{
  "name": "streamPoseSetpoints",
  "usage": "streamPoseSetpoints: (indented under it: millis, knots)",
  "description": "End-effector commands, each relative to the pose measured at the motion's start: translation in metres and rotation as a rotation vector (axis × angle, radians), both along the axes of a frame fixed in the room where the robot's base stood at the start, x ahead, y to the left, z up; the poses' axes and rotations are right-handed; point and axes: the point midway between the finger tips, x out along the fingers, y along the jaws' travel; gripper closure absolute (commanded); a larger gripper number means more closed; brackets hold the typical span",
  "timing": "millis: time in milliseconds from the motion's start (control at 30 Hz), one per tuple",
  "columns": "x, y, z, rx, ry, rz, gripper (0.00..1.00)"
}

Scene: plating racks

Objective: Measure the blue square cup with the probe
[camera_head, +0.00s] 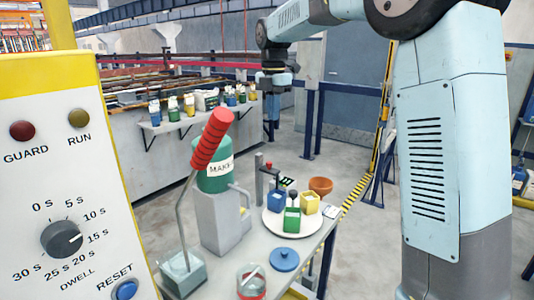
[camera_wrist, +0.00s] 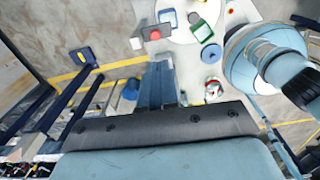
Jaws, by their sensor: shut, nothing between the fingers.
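The blue square cup (camera_head: 276,201) stands on a round white plate (camera_head: 272,226) on the bench, beside a green cup (camera_head: 292,219) and a yellow cup (camera_head: 308,203). It also shows at the top of the wrist view (camera_wrist: 167,17). A dark round-topped piece (camera_head: 292,194) shows behind the green cup; I cannot tell whether it is the probe. My gripper (camera_head: 272,88) hangs in the air behind and above the bench, apart from the cups. It is shut and empty. Its fingertips are hard to make out.
A red-handled lever (camera_head: 212,138), a green tank (camera_head: 215,180), a blue lid (camera_head: 285,259), a red-banded jar (camera_head: 251,282) and a brown bowl (camera_head: 320,185) crowd the bench. A control panel (camera_head: 70,190) fills the left. Open floor (camera_head: 350,260) lies right of the bench.

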Motion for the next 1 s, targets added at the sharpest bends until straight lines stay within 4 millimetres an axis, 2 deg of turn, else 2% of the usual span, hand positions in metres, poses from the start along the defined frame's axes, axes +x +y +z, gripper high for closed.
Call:
streamPoseSetpoints:
  millis: [100,267,800,1000]
  knots:
    - [0.001,0.011,-0.004,-0.001,0.006,0.039,1.00]
    - [-0.001,0.017,-0.017,-0.001,0.006,0.053,1.00]
    - [-0.003,0.021,-0.109,-0.001,0.008,0.058,1.00]
    - [-0.003,0.021,-0.133,-0.001,0.006,0.057,1.00]
